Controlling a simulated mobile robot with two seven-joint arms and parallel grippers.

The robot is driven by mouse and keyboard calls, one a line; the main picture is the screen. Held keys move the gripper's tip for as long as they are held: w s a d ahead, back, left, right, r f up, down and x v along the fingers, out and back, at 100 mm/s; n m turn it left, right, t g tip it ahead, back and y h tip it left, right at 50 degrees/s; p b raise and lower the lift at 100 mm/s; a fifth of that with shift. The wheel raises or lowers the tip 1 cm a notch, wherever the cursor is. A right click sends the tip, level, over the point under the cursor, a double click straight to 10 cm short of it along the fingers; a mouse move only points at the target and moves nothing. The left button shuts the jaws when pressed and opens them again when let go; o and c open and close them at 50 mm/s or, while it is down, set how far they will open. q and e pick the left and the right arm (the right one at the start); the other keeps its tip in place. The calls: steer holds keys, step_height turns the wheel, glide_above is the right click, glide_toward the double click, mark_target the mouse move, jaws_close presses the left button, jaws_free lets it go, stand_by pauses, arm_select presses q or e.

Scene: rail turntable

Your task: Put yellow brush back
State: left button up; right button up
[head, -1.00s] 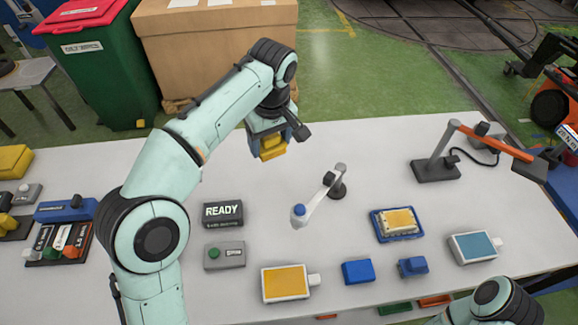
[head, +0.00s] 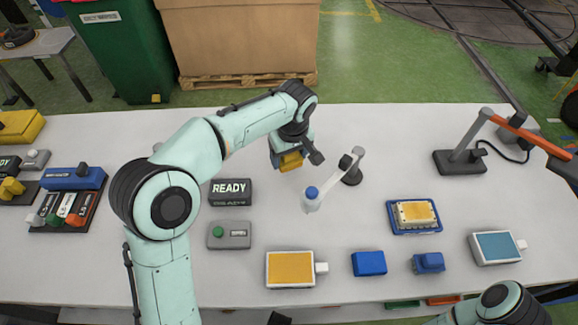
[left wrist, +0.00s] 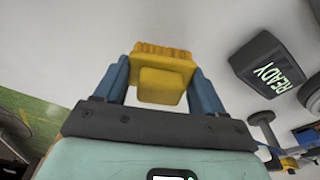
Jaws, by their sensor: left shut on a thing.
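My left gripper (head: 290,160) is shut on the yellow brush (head: 291,162) and holds it over the far middle of the white table. In the left wrist view the brush (left wrist: 163,78) sits between the two blue fingers, its ribbed yellow edge facing away from the wrist. The gap between brush and table is hard to judge. A blue brush-like block (head: 429,262) and a plain blue block (head: 369,263) stand at the near right. Another yellow piece (head: 10,188) sits on a dark stand at the far left. My right gripper is not visible.
A READY box (head: 231,192) and green-button box (head: 229,235) stand left of centre. A white arm with blue knob (head: 312,193) stands right of the gripper. A yellow-topped pad (head: 290,269), blue tray (head: 394,226), blue-topped pad (head: 496,247) and lamp (head: 460,160) are around.

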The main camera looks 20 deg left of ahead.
mark_target(289, 173)
arm_select(q)
steer(key=shift+f+b, duration=0.3)
steer(key=shift+f, duration=1.85)
steer(key=shift+f, duration=0.1)
steer(key=o, duration=0.5)
steer(key=shift+f, duration=0.15)
steer(key=o, duration=0.4)
steer(key=shift+o, duration=0.2)
steer(key=r, duration=0.4)
steer(key=d+r+p, duration=0.1)
steer(key=r, duration=0.3)
steer(key=s+r, duration=0.1)
steer(key=r, duration=0.3)
steer(key=shift+d+r+p, duration=0.2)
steer(key=shift+p, duration=0.2)
steer(key=shift+s, duration=0.1)
